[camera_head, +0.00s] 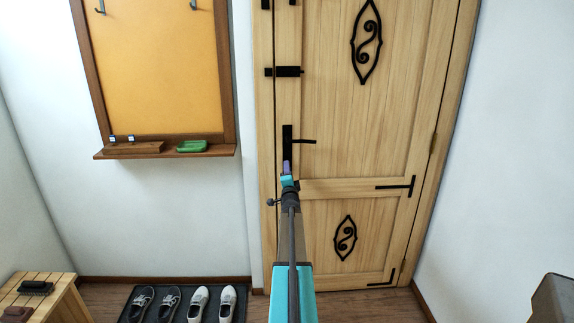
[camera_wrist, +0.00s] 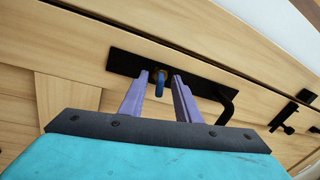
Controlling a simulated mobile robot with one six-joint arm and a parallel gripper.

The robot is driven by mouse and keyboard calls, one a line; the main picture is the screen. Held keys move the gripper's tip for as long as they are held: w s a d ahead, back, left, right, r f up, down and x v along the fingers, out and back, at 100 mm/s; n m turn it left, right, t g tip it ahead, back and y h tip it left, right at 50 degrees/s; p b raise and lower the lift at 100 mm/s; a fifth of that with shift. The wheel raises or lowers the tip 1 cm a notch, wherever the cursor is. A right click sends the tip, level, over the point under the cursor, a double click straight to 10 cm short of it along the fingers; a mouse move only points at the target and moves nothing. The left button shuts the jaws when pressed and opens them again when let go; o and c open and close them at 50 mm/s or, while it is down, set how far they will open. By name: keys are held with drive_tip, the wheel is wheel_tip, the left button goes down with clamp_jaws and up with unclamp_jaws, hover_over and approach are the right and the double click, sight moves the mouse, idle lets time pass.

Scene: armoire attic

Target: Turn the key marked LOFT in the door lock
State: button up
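The wooden door (camera_head: 335,120) looks closed and carries a tall black lock plate (camera_head: 287,135) with a lever handle (camera_head: 303,141). In the wrist view, a key with a blue bow (camera_wrist: 159,88) stands out from the plate (camera_wrist: 122,62), seemingly in the keyhole. No LOFT marking is readable on it. My gripper (camera_wrist: 160,77) is open, its two purple fingers on either side of the key with a gap visible on each side. In the head view, my gripper (camera_head: 287,168) is at the plate's lower end and hides the key. The lever (camera_wrist: 229,104) is right of the fingers in the wrist view.
A black bolt (camera_head: 288,72) sits above the lock plate. On the left, a board with hooks (camera_head: 160,70) has a shelf (camera_head: 165,152) holding a wooden block (camera_head: 133,148), small tagged pieces and a green dish (camera_head: 192,146). Shoes on a mat (camera_head: 185,290) and a bench (camera_head: 55,300) stand below.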

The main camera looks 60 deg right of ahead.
drive_tip(key=b+v, duration=0.1)
drive_tip(key=v, duration=1.2)
drive_tip(key=shift+s+a+b, duration=0.3)
drive_tip(key=shift+b, duration=0.1)
idle(0.4)
idle(0.4)
